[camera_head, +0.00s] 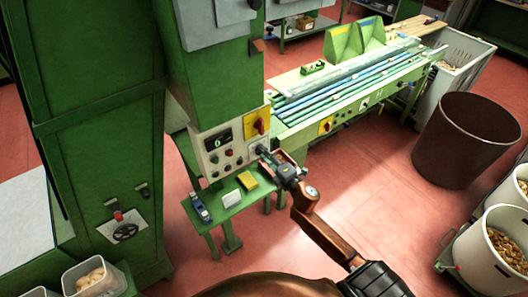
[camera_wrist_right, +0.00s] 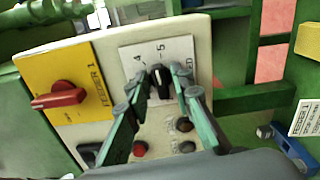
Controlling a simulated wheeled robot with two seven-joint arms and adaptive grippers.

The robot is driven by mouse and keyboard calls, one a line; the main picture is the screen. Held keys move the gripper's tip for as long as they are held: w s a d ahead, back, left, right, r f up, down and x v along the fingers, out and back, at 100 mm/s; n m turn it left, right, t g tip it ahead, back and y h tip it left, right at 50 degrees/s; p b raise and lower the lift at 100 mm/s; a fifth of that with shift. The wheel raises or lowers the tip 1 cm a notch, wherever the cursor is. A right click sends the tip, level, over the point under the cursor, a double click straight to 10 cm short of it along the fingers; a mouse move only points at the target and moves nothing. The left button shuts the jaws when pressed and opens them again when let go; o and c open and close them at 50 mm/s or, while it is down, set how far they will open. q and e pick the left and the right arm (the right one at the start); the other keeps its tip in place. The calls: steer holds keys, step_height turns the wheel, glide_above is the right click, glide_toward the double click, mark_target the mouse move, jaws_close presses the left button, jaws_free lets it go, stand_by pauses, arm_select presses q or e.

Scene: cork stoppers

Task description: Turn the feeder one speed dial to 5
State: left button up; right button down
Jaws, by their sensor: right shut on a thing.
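The speed dial is a black knob (camera_wrist_right: 160,84) on a white scale plate (camera_wrist_right: 183,45) in the right wrist view. The figures 4 and 5 show on the plate; the 5 is just above the knob. The knob seems to point up towards the 5, but its exact mark is hard to read. My right gripper (camera_wrist_right: 158,88) is shut on the knob, one finger on each side. In the head view my right gripper (camera_head: 263,152) reaches the control panel (camera_head: 226,150) and hides most of the dial. My left gripper is not in view.
A yellow plate with a red rotary switch (camera_wrist_right: 56,95), marked FEEDER 1, sits beside the dial. Several push buttons and a display (camera_head: 217,140) share the panel. A small green table (camera_head: 228,206) with a yellow block (camera_head: 248,180) stands below.

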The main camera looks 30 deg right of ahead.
steer(key=shift+m+p, duration=0.6)
steer(key=shift+m, duration=0.9)
steer(key=c, duration=2)
jaws_free()
steer(key=s, duration=0.8)
steer(key=s+d, duration=0.1)
steer(key=s, duration=0.3)
steer(key=shift+f, duration=0.1)
